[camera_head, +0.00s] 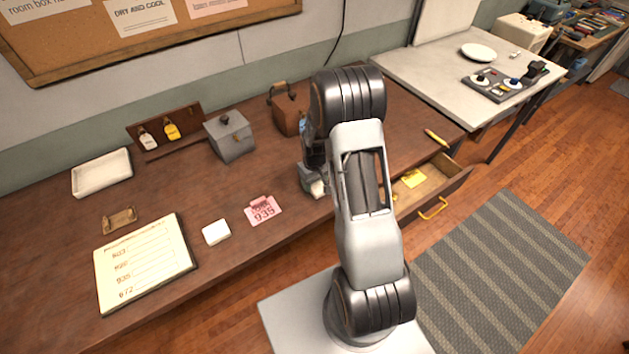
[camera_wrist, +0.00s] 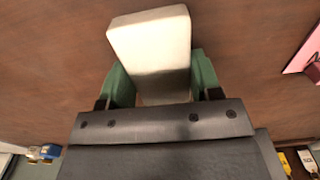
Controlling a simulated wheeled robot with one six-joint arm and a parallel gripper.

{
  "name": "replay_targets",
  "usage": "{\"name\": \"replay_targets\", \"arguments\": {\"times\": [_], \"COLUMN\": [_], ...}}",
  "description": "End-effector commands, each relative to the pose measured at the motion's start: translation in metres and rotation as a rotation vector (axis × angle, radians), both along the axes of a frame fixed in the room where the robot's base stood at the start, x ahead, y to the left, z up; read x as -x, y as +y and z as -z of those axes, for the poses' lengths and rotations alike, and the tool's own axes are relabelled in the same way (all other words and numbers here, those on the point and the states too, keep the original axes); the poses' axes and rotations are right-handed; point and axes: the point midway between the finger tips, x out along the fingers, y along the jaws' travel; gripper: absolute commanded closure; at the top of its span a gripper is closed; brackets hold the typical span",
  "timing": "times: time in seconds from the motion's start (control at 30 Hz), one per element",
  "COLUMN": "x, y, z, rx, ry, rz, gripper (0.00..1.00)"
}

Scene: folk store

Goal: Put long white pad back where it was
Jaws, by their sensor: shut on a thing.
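My gripper (camera_wrist: 160,78) is shut on a long white pad (camera_wrist: 152,40), with one green finger on each side of it in the wrist view. The pad's far end sticks out beyond the fingers over the brown table. In the head view my gripper (camera_head: 313,180) is over the table's middle, mostly hidden by my arm, and only a bit of the pad (camera_head: 318,188) shows. I cannot tell whether the pad touches the table. A smaller white block (camera_head: 216,232) lies on the table to the left.
A pink 935 tag (camera_head: 263,210) lies just left of my gripper. A brown bag (camera_head: 288,112) and grey box (camera_head: 230,137) stand behind. A white tray (camera_head: 102,172) and a list board (camera_head: 145,262) are further left. An open drawer (camera_head: 452,178) holds a yellow note.

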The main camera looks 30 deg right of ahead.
Motion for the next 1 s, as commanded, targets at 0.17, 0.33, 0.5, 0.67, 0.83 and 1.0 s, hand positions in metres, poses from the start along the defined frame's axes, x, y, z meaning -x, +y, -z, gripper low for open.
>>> {"name": "replay_targets", "arguments": {"times": [0.17,0.33,0.5,0.67,0.83,1.0], "x": [0.0,0.0,0.0,0.0,-0.001,-0.001], "y": [0.0,0.0,0.0,0.0,0.0,0.0], "z": [0.002,0.002,0.002,-0.004,-0.025,-0.059], "rx": [0.0,0.0,0.0,0.0,0.001,0.001], "ry": [0.0,0.0,0.0,0.0,-0.005,-0.006], "rz": [0.0,0.0,0.0,0.0,0.0,0.0], "gripper": [0.33,0.17,0.16,0.16,0.16,0.16]}}
